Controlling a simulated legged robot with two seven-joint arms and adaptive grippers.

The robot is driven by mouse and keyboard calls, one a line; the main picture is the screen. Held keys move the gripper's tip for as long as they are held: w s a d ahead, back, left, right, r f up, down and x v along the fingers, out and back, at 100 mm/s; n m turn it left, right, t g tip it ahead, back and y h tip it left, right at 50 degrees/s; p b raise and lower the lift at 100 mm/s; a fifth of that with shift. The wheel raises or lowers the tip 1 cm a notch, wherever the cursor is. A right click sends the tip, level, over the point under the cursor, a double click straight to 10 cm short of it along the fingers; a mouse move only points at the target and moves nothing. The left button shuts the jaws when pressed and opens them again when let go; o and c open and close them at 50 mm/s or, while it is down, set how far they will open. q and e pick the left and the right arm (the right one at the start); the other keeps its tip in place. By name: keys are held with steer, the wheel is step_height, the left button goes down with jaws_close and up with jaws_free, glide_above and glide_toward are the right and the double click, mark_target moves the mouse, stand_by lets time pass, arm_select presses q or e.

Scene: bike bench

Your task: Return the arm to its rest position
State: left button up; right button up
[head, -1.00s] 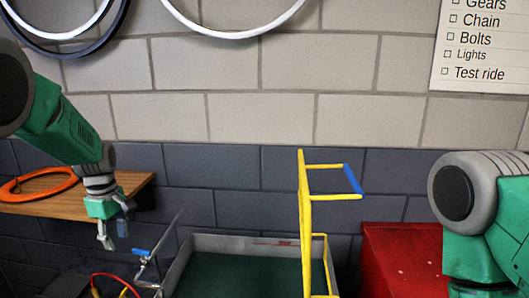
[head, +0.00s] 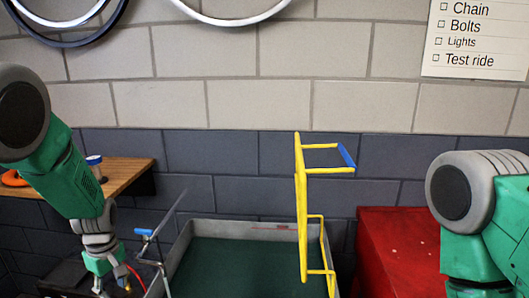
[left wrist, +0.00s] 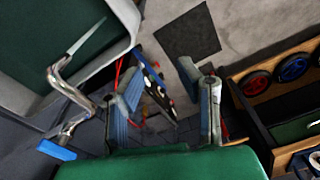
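My left arm comes in from the left in the head view, angled down past the wooden shelf. Its gripper (head: 115,287) is low, at the bottom edge, left of the green-floored tray, and its fingertips are partly cut off. In the left wrist view my left gripper (left wrist: 166,108) has its two fingers well apart, with nothing held between them. Tools and red cable show below, beyond the fingers. My right arm shows at the right edge of the head view; its gripper is out of the picture.
A grey-rimmed tray (head: 205,232) with a yellow frame (head: 302,195) stands mid-front. A metal clamp with a blue handle (head: 144,232) is beside my left gripper. A red box (head: 400,250) is at right. The wooden shelf (head: 130,172) holds an orange ring (head: 14,179).

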arm_select(q)
steer(key=s+d+f+m+b, duration=0.2)
steer(key=s+f+m+b, duration=0.4)
steer(key=s+f, duration=1.1)
steer(key=s+d+f+m+b, duration=0.3)
steer(key=s+f+m, duration=0.1)
steer(key=s, duration=0.4)
steer(key=s+d+f+m+b, duration=0.3)
steer(key=s+f, duration=0.1)
steer(key=s, duration=0.5)
steer(key=shift+d+f+m+t+h, duration=0.25)
steer(key=shift+m+t+h, duration=0.05)
steer(key=shift+m+h, duration=0.1)
steer(key=shift+a, duration=0.2)
